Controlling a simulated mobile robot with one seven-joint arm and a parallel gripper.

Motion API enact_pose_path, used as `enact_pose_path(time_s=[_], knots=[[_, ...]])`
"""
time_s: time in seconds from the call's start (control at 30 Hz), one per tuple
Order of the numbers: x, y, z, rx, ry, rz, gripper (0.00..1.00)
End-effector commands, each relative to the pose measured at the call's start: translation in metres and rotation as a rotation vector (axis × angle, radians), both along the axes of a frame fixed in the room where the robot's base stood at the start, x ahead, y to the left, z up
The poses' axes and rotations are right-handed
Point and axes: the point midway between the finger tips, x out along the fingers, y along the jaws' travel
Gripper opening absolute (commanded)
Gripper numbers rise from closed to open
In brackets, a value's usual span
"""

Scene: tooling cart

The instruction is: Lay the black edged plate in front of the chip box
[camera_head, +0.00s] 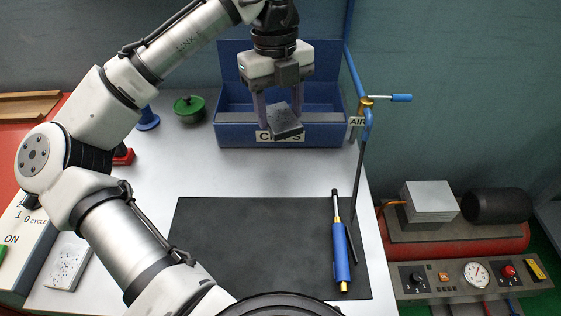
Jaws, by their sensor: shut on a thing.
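My gripper (279,117) hangs at the top middle, pointing down, shut on a small dark grey plate with black edges (285,123). The plate is tilted and held in the air, and in this view it overlaps the front wall of the blue chip box (325,134). It covers the middle of the box's "CHIPS" label. The chip box is open at the top and stands at the back of the light worktop. I cannot tell how high the plate is above the worktop or how far it is from the box.
A black mat (250,245) covers the front of the worktop (215,165), with a blue pen-like tool (341,255) on its right. A blue air pipe with a valve (366,115) stands right of the box. A green pot (189,108) is left. Worktop between box and mat is clear.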

Motion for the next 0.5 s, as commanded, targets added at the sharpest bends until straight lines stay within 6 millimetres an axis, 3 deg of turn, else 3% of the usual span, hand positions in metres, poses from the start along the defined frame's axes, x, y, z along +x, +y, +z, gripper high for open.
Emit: enact_pose_path(time_s=[0.3,0.5], knots=[[-0.001,0.001,-0.076,0.003,0.000,0.003,0.09],[0.000,0.000,-0.098,0.001,-0.002,0.004,0.09]])
